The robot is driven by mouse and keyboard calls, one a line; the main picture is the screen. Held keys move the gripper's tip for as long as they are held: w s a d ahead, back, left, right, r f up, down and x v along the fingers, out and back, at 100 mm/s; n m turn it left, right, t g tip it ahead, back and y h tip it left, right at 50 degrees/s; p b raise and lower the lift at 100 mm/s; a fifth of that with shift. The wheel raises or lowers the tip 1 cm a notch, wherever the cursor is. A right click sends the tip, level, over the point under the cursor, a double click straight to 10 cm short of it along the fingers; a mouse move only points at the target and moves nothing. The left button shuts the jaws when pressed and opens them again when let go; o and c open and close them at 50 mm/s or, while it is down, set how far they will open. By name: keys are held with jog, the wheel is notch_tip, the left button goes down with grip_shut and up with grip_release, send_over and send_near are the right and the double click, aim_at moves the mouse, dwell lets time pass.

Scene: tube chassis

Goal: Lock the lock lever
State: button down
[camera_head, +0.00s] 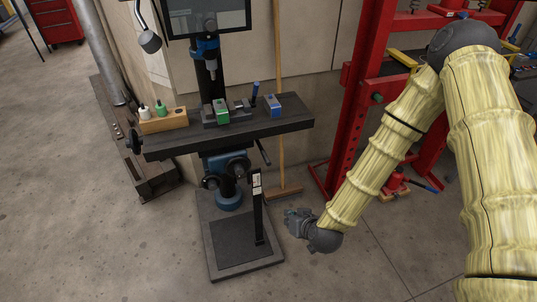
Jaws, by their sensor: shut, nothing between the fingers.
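A drill press stands in the middle, with a dark work table (283,124) on its column. A thin dark lever (264,152) slants from under the table's right side; it could be the lock lever. My gripper (289,216) is low, right of the press base, pointing left. It is shut and empty. It is below and right of the slanted lever, apart from it. The fingertips look small here.
The press base (222,262) is on the floor, with a dark upright post (257,215) near my gripper. A broom (280,170) stands behind. A red frame (346,130) is at right. A vise with a green block (221,112), a blue block (273,105) and a wooden bottle holder (163,121) are on the table.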

jog(key=w+a+r+t, duration=0.3)
jog(key=w+r+t, duration=0.1)
jog(key=w+r, duration=0.8)
jog(key=shift+w+a+r+t+y+b, duration=0.3)
jog(key=shift+w+r+t+y+b, duration=0.1)
jog(key=shift+r, duration=0.25)
jog(key=shift+p+x, duration=0.6)
jog(key=shift+x, duration=4.35)
jog(key=shift+f, duration=0.25)
